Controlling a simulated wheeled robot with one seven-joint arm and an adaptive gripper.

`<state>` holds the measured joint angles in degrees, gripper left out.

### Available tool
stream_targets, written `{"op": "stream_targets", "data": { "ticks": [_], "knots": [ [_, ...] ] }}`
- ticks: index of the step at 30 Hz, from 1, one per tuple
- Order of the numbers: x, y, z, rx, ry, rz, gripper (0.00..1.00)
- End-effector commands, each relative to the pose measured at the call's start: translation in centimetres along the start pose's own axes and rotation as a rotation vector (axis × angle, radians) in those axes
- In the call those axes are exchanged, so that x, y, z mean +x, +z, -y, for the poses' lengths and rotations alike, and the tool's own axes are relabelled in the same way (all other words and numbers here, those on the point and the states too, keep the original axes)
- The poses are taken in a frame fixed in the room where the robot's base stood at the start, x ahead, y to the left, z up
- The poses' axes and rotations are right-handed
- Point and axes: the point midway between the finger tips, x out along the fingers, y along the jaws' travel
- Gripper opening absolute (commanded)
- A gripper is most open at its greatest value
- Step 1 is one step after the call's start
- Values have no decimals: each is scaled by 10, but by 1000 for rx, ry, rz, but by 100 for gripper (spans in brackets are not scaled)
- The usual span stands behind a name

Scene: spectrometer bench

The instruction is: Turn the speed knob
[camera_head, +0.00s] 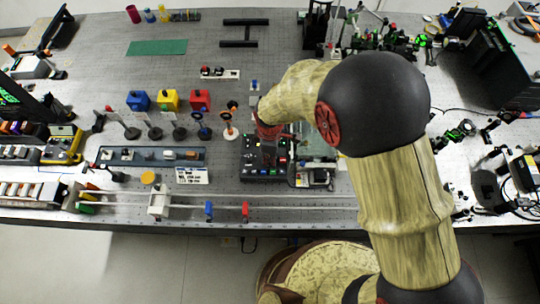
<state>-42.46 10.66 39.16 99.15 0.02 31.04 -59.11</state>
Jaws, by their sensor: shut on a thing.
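A black control box (250,172) with several small coloured buttons stands near the front middle of the bench. My gripper (269,158), dark with red parts, reaches down from my arm onto this box. Its fingers are shut at the top of the box, where the speed knob sits between them. The knob itself is hidden by the gripper, so its turn angle cannot be read.
Optics on posts (229,130) stand close at the left. A long rail (290,206) runs along the front. Bare bench lies behind, around a green mat (157,47).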

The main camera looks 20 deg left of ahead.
Motion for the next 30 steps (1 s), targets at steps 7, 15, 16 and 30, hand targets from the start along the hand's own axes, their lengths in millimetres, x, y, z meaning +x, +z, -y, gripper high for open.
{"op": "stream_targets", "data": {
  "ticks": [7, 15, 16, 30],
  "knots": [
    [0, 0, 0, 72, 0, 0, 0],
    [0, 0, -1, 274, 0, 0, 0],
    [0, 0, -1, 302, 0, 0, 0],
    [-1, 0, -1, 749, 1, -1, 0]
  ]
}}
